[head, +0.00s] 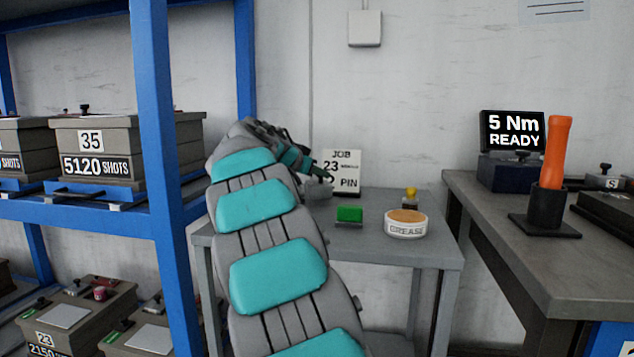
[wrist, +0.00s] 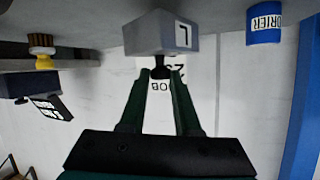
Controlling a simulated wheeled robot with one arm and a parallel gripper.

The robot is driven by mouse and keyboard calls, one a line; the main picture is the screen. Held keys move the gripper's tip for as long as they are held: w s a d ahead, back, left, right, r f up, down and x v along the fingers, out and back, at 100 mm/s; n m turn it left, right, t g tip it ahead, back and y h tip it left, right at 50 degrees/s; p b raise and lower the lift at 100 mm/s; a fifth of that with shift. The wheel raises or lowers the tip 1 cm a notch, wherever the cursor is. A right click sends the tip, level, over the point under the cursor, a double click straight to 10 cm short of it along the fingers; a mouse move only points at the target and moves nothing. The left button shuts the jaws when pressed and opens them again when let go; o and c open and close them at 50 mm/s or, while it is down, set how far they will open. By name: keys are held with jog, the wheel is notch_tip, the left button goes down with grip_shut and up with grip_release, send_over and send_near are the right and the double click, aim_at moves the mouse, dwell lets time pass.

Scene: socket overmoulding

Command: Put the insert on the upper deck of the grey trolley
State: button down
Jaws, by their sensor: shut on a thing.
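My gripper (wrist: 160,74) is shut on the black knob of a grey block, the insert (wrist: 162,34), whose white label reads like an L. The wrist view is upside down. In the head view my gripper (head: 322,174) is over the back left of the grey trolley's upper deck (head: 375,254), in front of the job card. The insert (head: 316,188) shows there as a small grey shape, partly hidden by my arm. I cannot tell whether its underside touches the deck.
On the deck are the JOB 23 PIN card (head: 343,172), a green block (head: 349,214), a grease tin (head: 407,223) and a yellow-knobbed piece (head: 411,195). A blue drier can (wrist: 264,24) shows in the wrist view. A blue rack (head: 165,180) is left, a bench (head: 540,250) right.

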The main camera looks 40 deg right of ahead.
jog(key=shift+f, duration=1.05)
jog(key=shift+f+b, duration=0.15)
jog(key=shift+b, duration=0.15)
jog(key=c, duration=0.6)
grip_release()
jog(key=shift+r+p, duration=0.2)
jog(key=shift+p, duration=0.1)
jog(key=v, duration=1.2)
jog(key=shift+f, duration=0.1)
